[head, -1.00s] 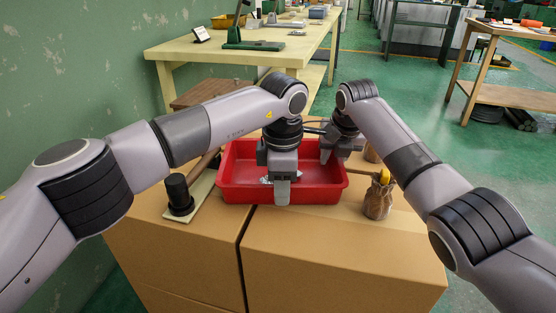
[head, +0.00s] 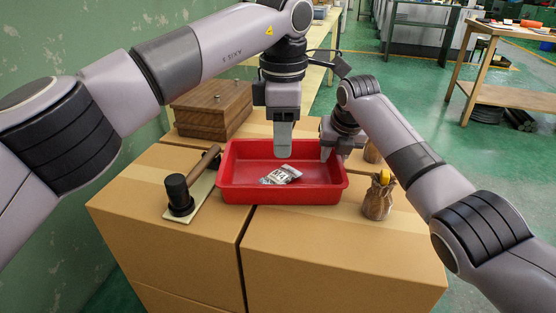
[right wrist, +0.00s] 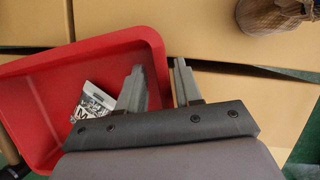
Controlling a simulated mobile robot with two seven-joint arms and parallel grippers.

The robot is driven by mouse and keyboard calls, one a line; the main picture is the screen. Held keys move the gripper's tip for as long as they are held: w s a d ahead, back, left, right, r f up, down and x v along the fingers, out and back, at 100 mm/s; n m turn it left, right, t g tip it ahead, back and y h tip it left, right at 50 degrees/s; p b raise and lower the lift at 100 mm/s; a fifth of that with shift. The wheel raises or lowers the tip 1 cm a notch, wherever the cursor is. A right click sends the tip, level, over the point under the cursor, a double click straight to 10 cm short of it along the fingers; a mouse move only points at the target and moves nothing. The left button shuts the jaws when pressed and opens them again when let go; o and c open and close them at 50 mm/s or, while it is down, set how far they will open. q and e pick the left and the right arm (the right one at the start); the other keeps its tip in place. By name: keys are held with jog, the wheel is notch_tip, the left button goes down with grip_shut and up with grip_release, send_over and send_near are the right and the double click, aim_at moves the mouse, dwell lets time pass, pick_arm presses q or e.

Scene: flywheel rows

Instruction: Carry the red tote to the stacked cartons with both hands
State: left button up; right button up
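The red tote (head: 282,196) sits level on top of the stacked cartons (head: 340,255). A silvery printed packet (head: 281,175) lies inside it, and it also shows in the right wrist view (right wrist: 92,103). My left gripper (head: 283,142) hangs over the tote's far side, pointing down and apart from the packet; one finger hides the other. My right gripper (head: 327,150) is at the tote's right end. In the right wrist view its fingers (right wrist: 160,88) stand apart, one inside the tote (right wrist: 85,50) and one outside, with the right wall between them.
A black-headed mallet (head: 180,194) on a pale board lies left of the tote. A brown jar (head: 379,199) with something yellow stands close to its right. A wooden box (head: 208,110) is behind left. A long workbench and a wooden table (head: 510,98) stand further back.

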jog(key=v, duration=1)
jog(key=shift+r, duration=0.4)
jog(key=shift+s, duration=0.15)
